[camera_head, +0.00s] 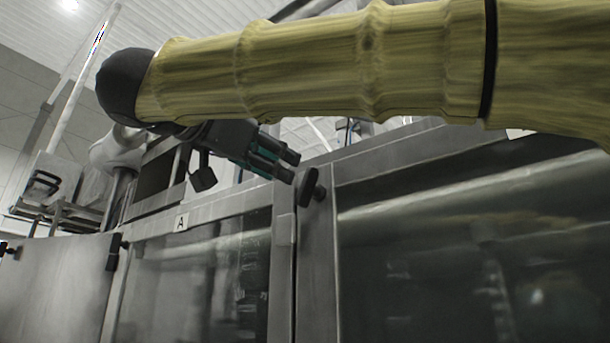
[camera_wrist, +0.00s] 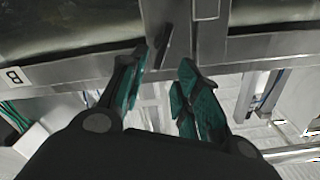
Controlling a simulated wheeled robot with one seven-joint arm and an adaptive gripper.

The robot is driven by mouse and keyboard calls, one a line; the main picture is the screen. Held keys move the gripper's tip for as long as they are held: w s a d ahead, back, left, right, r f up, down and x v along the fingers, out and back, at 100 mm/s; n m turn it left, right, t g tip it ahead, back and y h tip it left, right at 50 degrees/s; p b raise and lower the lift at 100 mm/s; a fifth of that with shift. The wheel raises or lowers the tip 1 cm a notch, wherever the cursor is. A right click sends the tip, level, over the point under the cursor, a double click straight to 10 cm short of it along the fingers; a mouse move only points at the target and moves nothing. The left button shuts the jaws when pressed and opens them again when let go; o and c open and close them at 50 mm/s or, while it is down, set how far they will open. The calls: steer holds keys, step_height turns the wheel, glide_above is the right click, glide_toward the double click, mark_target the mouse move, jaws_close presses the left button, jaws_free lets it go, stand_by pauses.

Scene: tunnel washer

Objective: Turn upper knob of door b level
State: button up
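The upper knob of door b (camera_head: 307,187) is a black oblong handle on the metal frame left of the right-hand glass door (camera_head: 450,240). It stands steep, tilted slightly from upright. My gripper (camera_head: 289,167) is just up and left of it, fingers pointing toward it. In the wrist view the knob (camera_wrist: 163,44) is a dark slanted bar just beyond the opening between the teal fingertips (camera_wrist: 165,60), closer to the left finger. The gripper is open and holds nothing. I cannot tell whether the left fingertip touches the knob. A "B" label (camera_wrist: 13,77) shows upside down at left in the wrist view.
Door A with its label (camera_head: 181,223) is left of the knob, with another black knob (camera_head: 114,251) at its left side. A dark box (camera_head: 202,178) hangs below my arm. A small metal plate (camera_head: 286,229) sits on the frame beside door b. Behind the machine top are pipes and structures.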

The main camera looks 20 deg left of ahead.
mark_target(303, 183)
steer(key=x, duration=0.2)
steer(key=p+x, duration=0.1)
steer(key=x, duration=0.2)
steer(key=p+x, duration=0.1)
steer(key=x, duration=0.1)
steer(key=shift+w+a+f, duration=0.35)
steer(key=shift+f, duration=0.05)
steer(key=shift+w+d+r+p, duration=0.2)
steer(key=shift+d+p, duration=0.25)
steer(key=shift+w+d+f, duration=0.1)
steer(key=shift+w+f, duration=0.05)
steer(key=shift+w, duration=0.3)
steer(key=shift+w+f, duration=0.15)
steer(key=shift+w, duration=0.3)
steer(key=shift+s+r, duration=0.1)
steer(key=shift+s, duration=0.4)
steer(key=c, duration=0.4)
jaws_close()
